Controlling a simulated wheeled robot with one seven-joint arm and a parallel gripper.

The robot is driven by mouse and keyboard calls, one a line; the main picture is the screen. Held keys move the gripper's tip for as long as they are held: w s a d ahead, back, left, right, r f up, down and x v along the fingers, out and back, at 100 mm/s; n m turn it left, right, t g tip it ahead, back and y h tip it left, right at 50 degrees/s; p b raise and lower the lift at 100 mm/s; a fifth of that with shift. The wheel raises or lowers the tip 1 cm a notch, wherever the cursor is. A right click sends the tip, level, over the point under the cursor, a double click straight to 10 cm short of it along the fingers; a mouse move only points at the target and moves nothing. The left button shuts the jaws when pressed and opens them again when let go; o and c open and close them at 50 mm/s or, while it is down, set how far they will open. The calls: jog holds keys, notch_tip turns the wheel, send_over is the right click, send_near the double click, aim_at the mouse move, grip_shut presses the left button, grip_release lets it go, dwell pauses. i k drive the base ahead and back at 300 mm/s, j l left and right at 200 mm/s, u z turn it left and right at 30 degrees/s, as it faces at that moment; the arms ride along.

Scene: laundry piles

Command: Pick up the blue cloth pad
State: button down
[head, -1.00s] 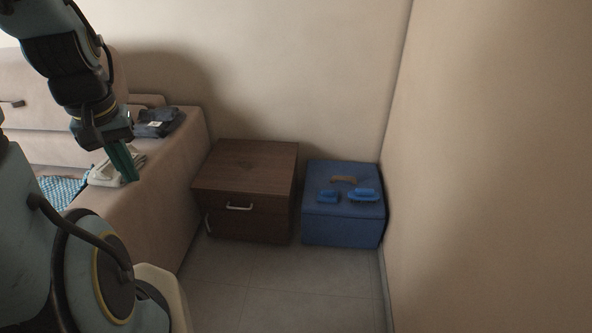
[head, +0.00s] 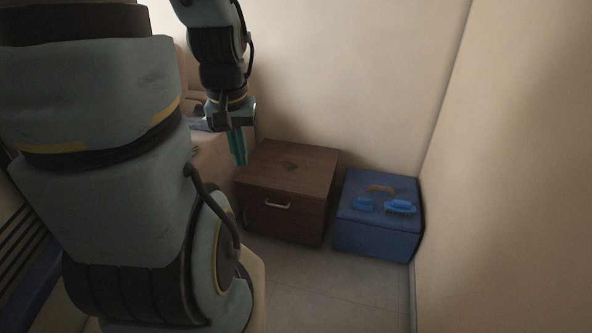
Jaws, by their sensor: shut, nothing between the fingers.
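Two small bright blue things lie on top of a blue box (head: 375,242) by the right wall. The left one (head: 363,204) is small and blocky and may be the blue cloth pad; I cannot tell for sure. The right one (head: 400,206) is wider and looks like a brush. My gripper (head: 238,160) points down with its teal fingers together and empty. In the picture it is beside the left edge of a brown cabinet, well left of the blue box. Part of the sofa behind my arm is hidden.
The brown drawer cabinet (head: 292,180) stands left of the blue box, with a dark patch on its top. A tan curved piece (head: 381,188) lies on the box. The sofa (head: 213,165) is at the left, walls behind and right. The floor (head: 320,290) in front is clear.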

aim_at(365, 205)
jog(key=i+l+u, duration=0.15)
jog(key=i+l, duration=1.05)
